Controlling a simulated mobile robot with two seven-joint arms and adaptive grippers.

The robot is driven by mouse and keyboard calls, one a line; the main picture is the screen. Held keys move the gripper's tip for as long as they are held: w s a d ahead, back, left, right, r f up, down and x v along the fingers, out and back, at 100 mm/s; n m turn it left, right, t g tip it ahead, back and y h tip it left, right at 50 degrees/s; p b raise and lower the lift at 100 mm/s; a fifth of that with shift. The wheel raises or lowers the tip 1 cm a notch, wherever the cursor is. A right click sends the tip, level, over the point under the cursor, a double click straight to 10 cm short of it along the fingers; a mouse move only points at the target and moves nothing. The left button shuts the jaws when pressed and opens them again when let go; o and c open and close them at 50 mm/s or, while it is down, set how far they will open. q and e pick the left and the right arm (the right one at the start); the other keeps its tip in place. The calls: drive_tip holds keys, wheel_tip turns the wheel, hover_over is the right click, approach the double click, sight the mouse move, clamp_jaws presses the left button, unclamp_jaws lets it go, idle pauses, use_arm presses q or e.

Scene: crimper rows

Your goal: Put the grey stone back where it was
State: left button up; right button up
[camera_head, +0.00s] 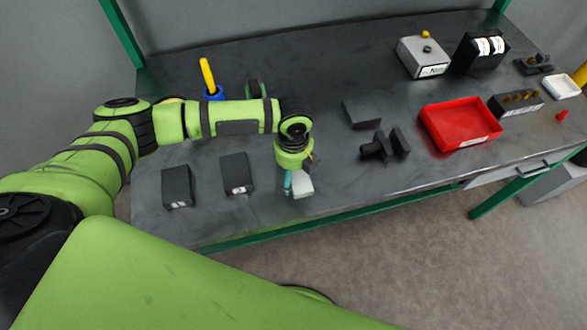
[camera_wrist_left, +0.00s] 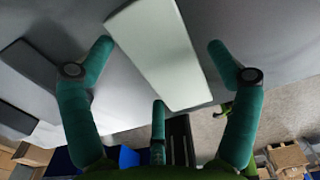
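A pale grey block (camera_head: 303,186), probably the grey stone, is at the front of the dark table, below my left gripper (camera_head: 296,180). In the left wrist view the block (camera_wrist_left: 160,50) lies between the teal fingers of my left gripper (camera_wrist_left: 160,45). Those fingers are spread, with a gap at the block's right side; the middle finger overlaps its lower end. I cannot tell whether the block touches the table. My right gripper is not in view.
A dark slab (camera_head: 361,113), a black clamp-like part (camera_head: 385,146) and a red tray (camera_head: 460,124) stand to the right. A blue cup with a yellow handle (camera_head: 208,76) stands behind my left arm. The table's front edge (camera_head: 350,207) is close to the gripper.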

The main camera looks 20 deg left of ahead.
sight(294, 173)
use_arm(q)
drive_tip(key=shift+r, duration=0.15)
wheel_tip(294, 173, up, 12)
drive_tip(key=b, duration=0.2)
drive_tip(key=shift+b, duration=0.35)
